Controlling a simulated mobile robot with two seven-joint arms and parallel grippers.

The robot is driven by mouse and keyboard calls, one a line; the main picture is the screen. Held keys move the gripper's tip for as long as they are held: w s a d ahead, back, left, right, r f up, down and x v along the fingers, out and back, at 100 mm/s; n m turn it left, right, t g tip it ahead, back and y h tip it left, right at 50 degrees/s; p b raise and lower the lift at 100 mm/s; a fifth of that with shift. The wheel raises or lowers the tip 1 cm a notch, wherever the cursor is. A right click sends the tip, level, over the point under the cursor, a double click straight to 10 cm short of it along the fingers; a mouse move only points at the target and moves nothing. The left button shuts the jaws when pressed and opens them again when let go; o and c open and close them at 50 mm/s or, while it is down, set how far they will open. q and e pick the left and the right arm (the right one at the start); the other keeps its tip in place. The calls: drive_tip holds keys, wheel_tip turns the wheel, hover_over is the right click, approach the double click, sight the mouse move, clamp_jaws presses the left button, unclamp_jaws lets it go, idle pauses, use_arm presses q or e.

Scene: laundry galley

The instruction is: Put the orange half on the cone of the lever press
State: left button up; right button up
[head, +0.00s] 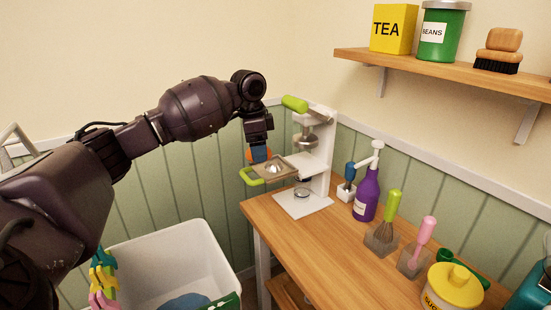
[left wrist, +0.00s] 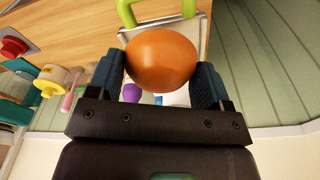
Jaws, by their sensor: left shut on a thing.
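My left gripper (head: 259,153) is shut on the orange half, which fills the space between its blue fingers in the left wrist view (left wrist: 160,60). In the head view only a sliver of orange (head: 249,155) shows beside the fingers. The white lever press (head: 318,165) stands at the table's far left corner, its lime lever handle up. Its metal cone (head: 273,168) sits on a square tray with a lime loop handle (head: 255,180). The gripper and orange are close above the tray's back left edge; contact cannot be told. My right gripper is not in view.
A purple spray bottle (head: 366,195) and a small blue-handled tool (head: 348,182) stand right of the press. Brushes in holders and a yellow sugar jar (head: 452,288) are nearer. A white bin (head: 160,262) is below left. The table's front left is clear.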

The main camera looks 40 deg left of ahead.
sight(274, 168)
use_arm(q)
drive_tip(key=w, duration=0.1)
drive_tip(key=w+d, duration=0.1)
drive_tip(key=w+b, duration=0.1)
drive_tip(key=shift+w+d+f, duration=0.2)
drive_tip(key=shift+w+d, duration=0.05)
drive_tip(key=shift+w, duration=0.05)
drive_tip(key=shift+w+d+r, duration=0.1)
drive_tip(key=shift+w+d, duration=0.05)
drive_tip(key=shift+w, duration=0.2)
wheel_tip(274, 168, down, 4)
drive_tip(key=shift+r+b, duration=0.25)
drive_tip(key=shift+b, duration=0.25)
drive_tip(key=shift+f, duration=0.1)
drive_tip(key=shift+s+r, duration=0.1)
drive_tip(key=shift+r, duration=0.1)
drive_tip(key=shift+f, duration=0.1)
drive_tip(key=shift+f, duration=0.35)
drive_tip(key=shift+f, duration=0.15)
